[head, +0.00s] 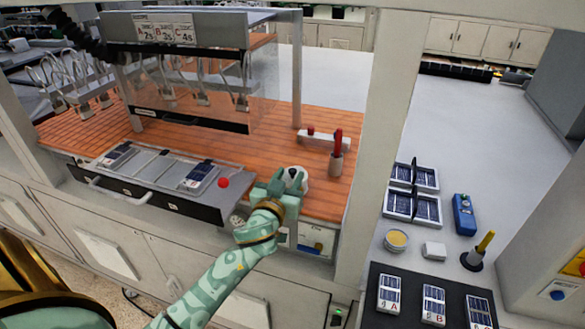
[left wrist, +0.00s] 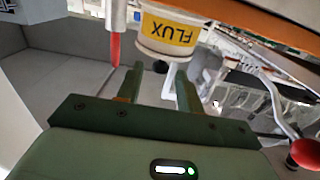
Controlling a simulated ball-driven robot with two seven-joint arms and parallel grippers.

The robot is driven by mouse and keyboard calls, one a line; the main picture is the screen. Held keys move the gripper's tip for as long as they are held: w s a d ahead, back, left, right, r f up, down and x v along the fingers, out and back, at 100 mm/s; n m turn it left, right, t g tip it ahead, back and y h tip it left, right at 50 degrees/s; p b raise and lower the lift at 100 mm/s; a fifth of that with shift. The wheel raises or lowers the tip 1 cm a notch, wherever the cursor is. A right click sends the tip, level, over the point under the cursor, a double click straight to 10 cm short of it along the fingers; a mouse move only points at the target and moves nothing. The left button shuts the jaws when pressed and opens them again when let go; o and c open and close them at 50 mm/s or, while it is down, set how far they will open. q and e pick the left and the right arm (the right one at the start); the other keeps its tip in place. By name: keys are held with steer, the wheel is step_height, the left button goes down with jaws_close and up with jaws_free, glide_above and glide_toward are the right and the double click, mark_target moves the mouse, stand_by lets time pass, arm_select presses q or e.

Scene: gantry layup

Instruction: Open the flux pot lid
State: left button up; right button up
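The flux pot (head: 304,181) is a small white pot on the orange-brown worktop, partly hidden behind my left gripper in the head view. In the left wrist view the flux pot (left wrist: 170,33) shows a yellow FLUX label, upside down in the picture. Its pale lid (left wrist: 161,49) appears seated on it, with a small dark knob (left wrist: 160,67). My left gripper (left wrist: 160,72) is open, its fingertips on either side of the knob in this view, with gaps visible. I cannot tell the depth between them. My right gripper is not in view.
A red-handled tool (head: 338,141) stands in a holder just behind the pot. A red ball knob (head: 223,182) sits left of my gripper beside a metal tray (head: 151,164) with panels. A white post (head: 385,130) rises to the right. Orange worktop behind is mostly clear.

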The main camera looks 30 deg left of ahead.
mark_target(291, 173)
arm_select(q)
steer(key=shift+x, duration=1.65)
